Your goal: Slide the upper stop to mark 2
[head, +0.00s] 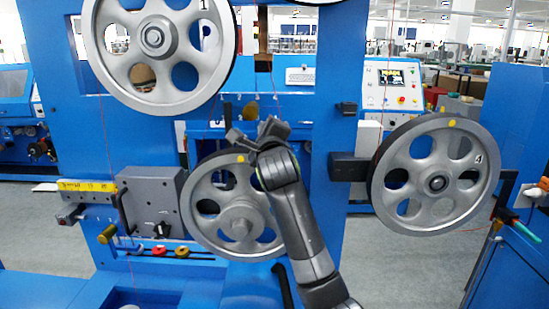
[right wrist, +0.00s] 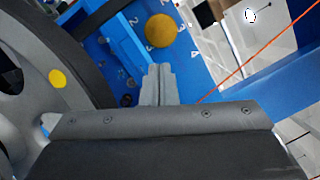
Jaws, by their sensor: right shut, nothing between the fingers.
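A round brass knob (head: 251,110), which looks like the upper stop, shows on the blue machine behind the small pulley, just above my right gripper (head: 238,136). In the right wrist view the brass knob (right wrist: 160,31) is beyond the fingertips, beside white marks on a blue plate (right wrist: 112,25); a 2 and a 3 can be read. My right gripper (right wrist: 158,84) is shut and empty, apart from the knob. I cannot tell exactly which mark the knob stands at. My left gripper is not in view.
A spoked pulley (head: 200,222) with a yellow dot stands close to the left of my right gripper, and its rim (right wrist: 57,79) is near in the wrist view. Another pulley (head: 436,172) stands at the right. An orange line (right wrist: 262,56) runs close to the right of the fingers.

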